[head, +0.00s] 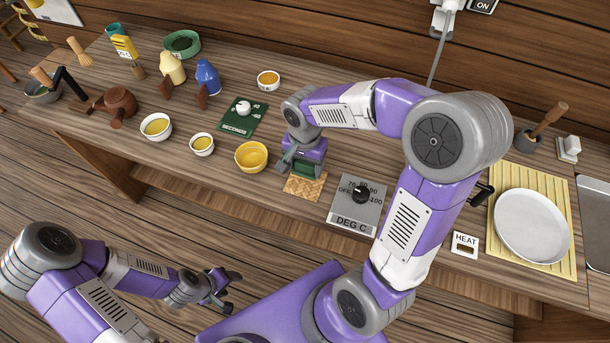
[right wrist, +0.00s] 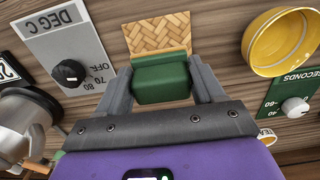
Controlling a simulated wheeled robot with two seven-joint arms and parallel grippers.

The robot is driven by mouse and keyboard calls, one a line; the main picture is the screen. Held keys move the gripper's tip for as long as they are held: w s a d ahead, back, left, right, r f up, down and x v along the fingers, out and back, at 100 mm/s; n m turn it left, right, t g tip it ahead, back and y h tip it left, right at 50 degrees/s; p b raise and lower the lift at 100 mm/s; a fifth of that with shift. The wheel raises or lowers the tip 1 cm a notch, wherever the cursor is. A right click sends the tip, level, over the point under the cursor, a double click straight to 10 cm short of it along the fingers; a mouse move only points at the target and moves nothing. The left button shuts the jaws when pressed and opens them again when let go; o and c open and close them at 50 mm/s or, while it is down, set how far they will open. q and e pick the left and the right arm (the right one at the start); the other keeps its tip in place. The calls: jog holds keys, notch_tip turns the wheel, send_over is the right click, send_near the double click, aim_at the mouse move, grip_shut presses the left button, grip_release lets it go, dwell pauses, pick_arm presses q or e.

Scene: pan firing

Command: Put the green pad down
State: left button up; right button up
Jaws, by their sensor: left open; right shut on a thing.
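My right gripper (right wrist: 160,88) is shut on the green pad (right wrist: 161,77). The pad is a small dark green block between the two grey fingers. It is at the woven straw mat (right wrist: 158,33), covering part of it in the right wrist view. In the head view the mat (head: 304,187) lies near the table's front edge, and the pad (head: 307,168) shows partly below my right gripper (head: 300,165). I cannot tell whether the pad touches the mat. My left gripper (head: 222,292) is open and empty, in front of the table and away from the pad.
A yellow bowl (head: 251,157) stands left of the mat, and a grey DEG C dial panel (head: 358,205) lies right of it. A green SECONDS timer panel (head: 240,122) is behind the bowl. A white plate (head: 532,226) rests on a slatted mat at the right.

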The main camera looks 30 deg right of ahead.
aim_at(305, 174)
jog(key=shift+f+b, duration=0.6)
jog(key=shift+f, duration=1.7)
jog(key=shift+f, duration=0.15)
jog(key=o, duration=0.9)
jog(key=shift+o, duration=0.2)
jog(key=shift+r, duration=0.2)
notch_tip(305, 174, up, 12)
jog(key=p, duration=0.3)
